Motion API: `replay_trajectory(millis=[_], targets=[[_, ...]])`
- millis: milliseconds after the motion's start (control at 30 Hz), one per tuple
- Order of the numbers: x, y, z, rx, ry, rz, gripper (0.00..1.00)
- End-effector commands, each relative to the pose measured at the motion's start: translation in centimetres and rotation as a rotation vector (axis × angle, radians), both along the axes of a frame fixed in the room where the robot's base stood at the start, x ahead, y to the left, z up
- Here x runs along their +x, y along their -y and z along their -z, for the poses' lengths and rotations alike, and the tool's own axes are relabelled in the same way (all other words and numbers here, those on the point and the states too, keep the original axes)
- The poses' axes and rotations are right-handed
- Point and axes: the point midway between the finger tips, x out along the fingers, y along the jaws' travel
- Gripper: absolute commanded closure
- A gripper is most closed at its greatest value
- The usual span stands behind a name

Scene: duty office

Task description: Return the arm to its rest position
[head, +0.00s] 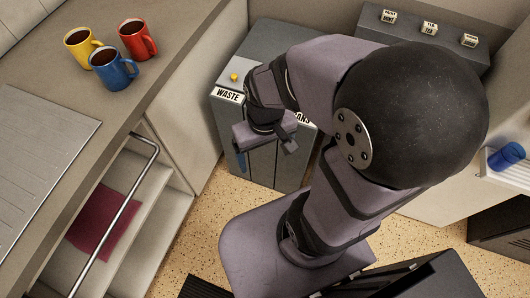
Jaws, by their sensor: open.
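My arm (357,186) is bent in the middle of the head view, with its large dark joint nearest the camera. My gripper (266,148) hangs in front of the grey bin unit (262,165). Its jaws are open, and I see nothing between them. The arm and gripper hide part of the bin unit and its second label. I cannot tell how far the gripper is from the bin front.
Yellow (81,47), red (137,40) and blue (114,70) mugs stand on the left counter (165,52). A metal rail (123,212) runs below it. A labelled grey box (436,35) is behind my arm. A blue cup (505,157) lies at right.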

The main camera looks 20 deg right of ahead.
Motion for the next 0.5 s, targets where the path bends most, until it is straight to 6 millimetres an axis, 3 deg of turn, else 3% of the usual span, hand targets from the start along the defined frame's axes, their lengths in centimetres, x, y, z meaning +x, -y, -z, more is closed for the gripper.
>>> replay_trajectory(millis=[300, 500], targets=[[0.0, 0.0, -0.1, 0.0, 0.0, 0.0, 0.16], [0.0, 0.0, -2.3, 0.0, 0.0, 0.001, 0.16]])
